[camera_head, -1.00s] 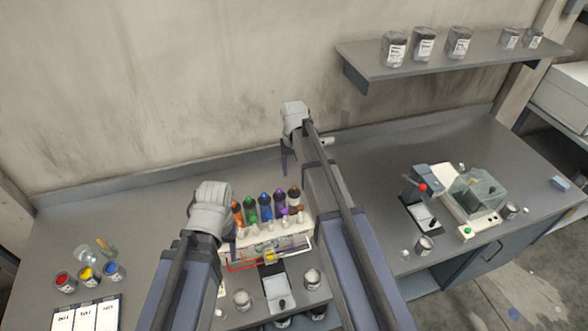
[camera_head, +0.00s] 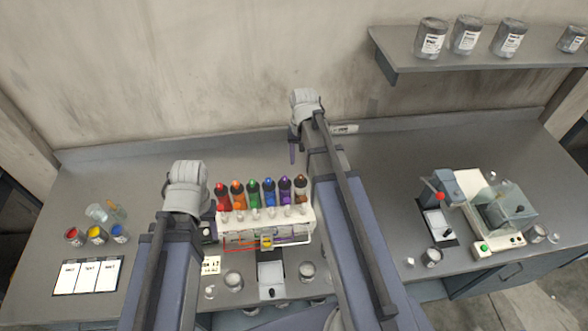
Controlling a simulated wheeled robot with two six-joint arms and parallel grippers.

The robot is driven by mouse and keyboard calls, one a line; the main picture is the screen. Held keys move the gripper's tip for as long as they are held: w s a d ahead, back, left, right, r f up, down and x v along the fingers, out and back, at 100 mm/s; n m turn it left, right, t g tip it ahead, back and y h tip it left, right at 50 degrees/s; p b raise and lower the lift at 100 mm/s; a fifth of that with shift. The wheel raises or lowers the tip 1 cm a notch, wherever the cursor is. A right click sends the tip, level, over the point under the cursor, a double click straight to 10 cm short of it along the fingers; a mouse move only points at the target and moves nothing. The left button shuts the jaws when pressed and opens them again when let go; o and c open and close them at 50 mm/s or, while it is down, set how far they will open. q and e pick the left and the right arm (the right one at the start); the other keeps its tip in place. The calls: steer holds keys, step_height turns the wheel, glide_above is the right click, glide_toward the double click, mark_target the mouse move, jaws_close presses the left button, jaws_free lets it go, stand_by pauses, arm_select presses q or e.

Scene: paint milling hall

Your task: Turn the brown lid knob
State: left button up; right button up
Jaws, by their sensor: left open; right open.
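A white rack (camera_head: 272,221) on the bench holds a row of bottles in red, orange, green, blue, purple and brown. The brown bottle (camera_head: 300,188) is at the right end, close to my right arm; its dark top is small, and I cannot make out a separate knob. My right gripper (camera_head: 293,148) is open, above and behind the brown bottle in the picture, apart from it. My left gripper (camera_head: 207,229) is open at the left end of the rack, mostly hidden by its own wrist; whether it touches the rack is unclear.
Small paint pots (camera_head: 96,234) and white cards (camera_head: 88,276) lie on the left. A balance-like device (camera_head: 271,279) stands before the rack. A machine with a clear cover (camera_head: 501,207) and a red-knobbed device (camera_head: 438,222) stand right. A shelf (camera_head: 480,51) holds cans.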

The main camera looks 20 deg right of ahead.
mark_target(301, 176)
steer(key=shift+a, duration=0.1)
steer(key=shift+a, duration=0.1)
steer(key=shift+f, duration=0.2)
steer(key=shift+f+b, duration=0.65)
steer(key=shift+b, duration=0.25)
step_height(301, 176, down, 6)
steer(key=b, duration=0.6)
steer(key=shift+f, duration=0.1)
steer(key=shift+c, duration=0.4)
jaws_close()
